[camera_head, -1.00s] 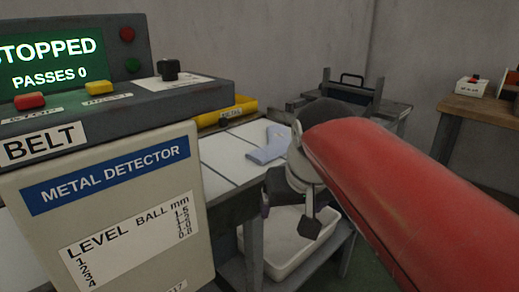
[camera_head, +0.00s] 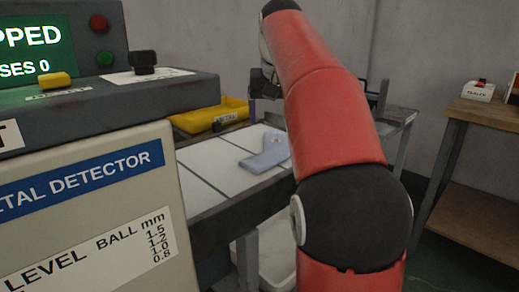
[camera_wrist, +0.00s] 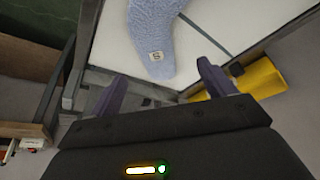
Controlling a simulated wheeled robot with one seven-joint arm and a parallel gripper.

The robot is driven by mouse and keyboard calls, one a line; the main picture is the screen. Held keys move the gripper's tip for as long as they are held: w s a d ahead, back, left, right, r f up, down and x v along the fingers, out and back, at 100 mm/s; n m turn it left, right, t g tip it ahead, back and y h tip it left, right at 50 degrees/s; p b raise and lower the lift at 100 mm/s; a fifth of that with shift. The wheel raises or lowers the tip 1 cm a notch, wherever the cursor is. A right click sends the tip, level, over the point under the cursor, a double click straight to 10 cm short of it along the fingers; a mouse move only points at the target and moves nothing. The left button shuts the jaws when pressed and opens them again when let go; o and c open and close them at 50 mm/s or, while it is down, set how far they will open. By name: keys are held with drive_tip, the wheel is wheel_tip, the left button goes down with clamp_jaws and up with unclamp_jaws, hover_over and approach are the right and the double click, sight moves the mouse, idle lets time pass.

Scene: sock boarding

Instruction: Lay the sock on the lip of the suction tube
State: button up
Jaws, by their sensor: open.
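The light blue sock (camera_head: 266,155) lies on the white worktop in the head view, partly hidden behind my red arm. In the wrist view the sock (camera_wrist: 150,35) is large at the top, with a small tag marked "S" near its lower end. My gripper (camera_wrist: 160,72) is open in the wrist view, its two purple-grey fingers apart on either side of the sock's end, with nothing held. In the head view my gripper (camera_head: 265,83) is a small dark shape raised above the table beyond the sock. I cannot make out the suction tube in either view.
The metal detector (camera_head: 90,215) fills the left of the head view. A yellow tray (camera_head: 210,118) stands at the worktop's back edge. A white bin (camera_head: 278,260) is below the table. A wooden bench (camera_head: 490,112) with a small white box stands at the right.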

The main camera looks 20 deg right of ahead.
sight(276, 141)
drive_tip(key=shift+w+d, duration=0.2)
drive_tip(key=shift+w, duration=0.15)
drive_tip(key=shift+w+f, duration=0.15)
drive_tip(key=shift+f, duration=0.25)
drive_tip(key=b+x, duration=0.1)
drive_tip(key=x, duration=0.3)
drive_tip(key=d+b+x, duration=0.1)
drive_tip(key=x, duration=0.1)
drive_tip(key=shift+w+f+b, duration=0.1)
drive_tip(key=shift+f+b, duration=0.2)
drive_tip(key=shift+c, duration=0.4)
drive_tip(key=c, duration=1)
drive_tip(key=shift+c, duration=0.2)
drive_tip(key=shift+r, duration=0.15)
